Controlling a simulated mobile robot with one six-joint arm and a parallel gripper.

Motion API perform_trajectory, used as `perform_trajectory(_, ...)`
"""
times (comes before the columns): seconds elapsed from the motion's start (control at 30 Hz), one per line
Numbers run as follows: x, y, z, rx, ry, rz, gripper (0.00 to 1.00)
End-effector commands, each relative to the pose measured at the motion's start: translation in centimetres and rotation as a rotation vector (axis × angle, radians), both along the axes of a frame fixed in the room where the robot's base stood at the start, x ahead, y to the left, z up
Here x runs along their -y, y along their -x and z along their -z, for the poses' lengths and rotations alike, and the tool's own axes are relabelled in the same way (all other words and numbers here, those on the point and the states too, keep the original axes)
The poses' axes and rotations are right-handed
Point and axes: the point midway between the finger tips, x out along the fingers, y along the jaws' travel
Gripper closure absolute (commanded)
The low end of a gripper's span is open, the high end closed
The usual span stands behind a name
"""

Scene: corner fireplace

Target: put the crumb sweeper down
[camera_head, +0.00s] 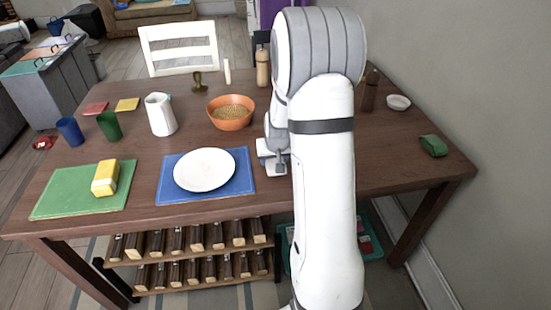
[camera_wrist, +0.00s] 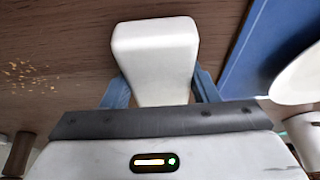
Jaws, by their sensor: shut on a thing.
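The crumb sweeper (camera_wrist: 155,55) shows in the wrist view as a white, rounded block. My gripper (camera_wrist: 160,88) is shut on it, with one blue-grey finger on each side. The sweeper is over the brown wooden table (camera_wrist: 60,35); I cannot tell whether it touches the top. In the head view my gripper (camera_head: 275,162) is low over the table, just right of the blue mat (camera_head: 247,188). There I cannot clearly tell the sweeper from the gripper. Crumbs (camera_wrist: 30,75) lie on the table to the left in the wrist view.
A white plate (camera_head: 204,170) lies on the blue mat. An orange bowl (camera_head: 231,118) and white pitcher (camera_head: 160,114) stand behind. A green mat (camera_head: 60,195) bears a yellow-and-white block (camera_head: 105,178). A green item (camera_head: 433,146) and white dish (camera_head: 398,102) are right; bare table lies between them and my arm.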

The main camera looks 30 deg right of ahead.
Motion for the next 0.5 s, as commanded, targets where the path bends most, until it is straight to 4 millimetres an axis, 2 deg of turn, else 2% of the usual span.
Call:
perform_trajectory(0.03,0.01,-0.01,0.34,0.000,0.000,0.000,0.67)
perform_trajectory(0.07,0.02,0.00,0.17,0.000,0.000,0.000,0.43)
perform_trajectory(0.1,0.02,0.00,0.14,0.000,0.000,0.000,0.40)
perform_trajectory(0.3,0.03,0.01,0.14,0.000,0.000,0.001,0.24)
perform_trajectory(0.5,0.05,0.02,0.12,0.000,0.000,0.001,0.24)
